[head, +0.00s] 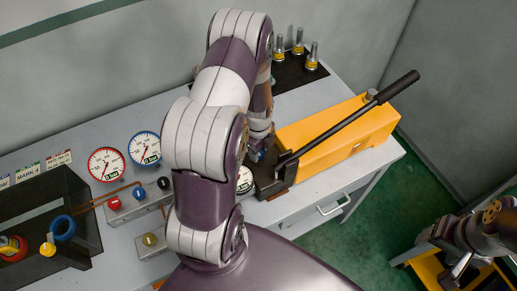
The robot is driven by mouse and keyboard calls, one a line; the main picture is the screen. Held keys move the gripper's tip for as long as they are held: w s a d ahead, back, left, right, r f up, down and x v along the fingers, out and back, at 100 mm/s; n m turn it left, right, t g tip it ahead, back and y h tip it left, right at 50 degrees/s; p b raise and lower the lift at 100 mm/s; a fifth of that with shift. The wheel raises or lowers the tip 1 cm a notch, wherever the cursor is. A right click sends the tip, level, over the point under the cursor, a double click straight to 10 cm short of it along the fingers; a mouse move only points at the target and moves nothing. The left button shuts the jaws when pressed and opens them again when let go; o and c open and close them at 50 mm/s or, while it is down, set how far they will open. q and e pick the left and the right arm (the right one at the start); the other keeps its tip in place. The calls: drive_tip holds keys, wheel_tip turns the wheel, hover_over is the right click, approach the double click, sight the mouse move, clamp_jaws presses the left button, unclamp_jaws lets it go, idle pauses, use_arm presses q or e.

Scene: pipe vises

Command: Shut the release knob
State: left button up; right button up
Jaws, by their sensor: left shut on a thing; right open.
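A yellow hand pump (335,138) with a black front block (270,183) and a long black lever (345,122) lies on the grey bench. The lever slants up to the right. My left gripper (259,150) reaches down at the pump's front block, its fingers shut on a small knob, most likely the release knob. Only a bit of blue (261,155) shows at the fingertips; the arm and fingers hide the rest, so its turn cannot be told. My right gripper (458,274) is open at the lower right, beyond the bench's edge and away from the pump.
Red and blue dial gauges (106,163) stand on the bench at left, with a valve block (135,202) before them. A dark tray (50,225) is at far left. Several metal fittings (299,48) stand on a black plate behind the pump. A yellow cart (425,273) is at lower right.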

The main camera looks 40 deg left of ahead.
use_arm(q)
drive_tip(key=shift+w+a+r, duration=0.1)
drive_tip(key=shift+w+r, duration=0.05)
drive_tip(key=shift+w, duration=0.05)
idle(0.4)
drive_tip(key=o, duration=1)
drive_tip(key=shift+o, duration=0.2)
drive_tip(key=shift+s, duration=0.15)
wheel_tip(320, 180, up, 13)
drive_tip(key=b, duration=0.2)
drive_tip(key=shift+f+b, duration=0.2)
drive_tip(key=shift+b, duration=0.15)
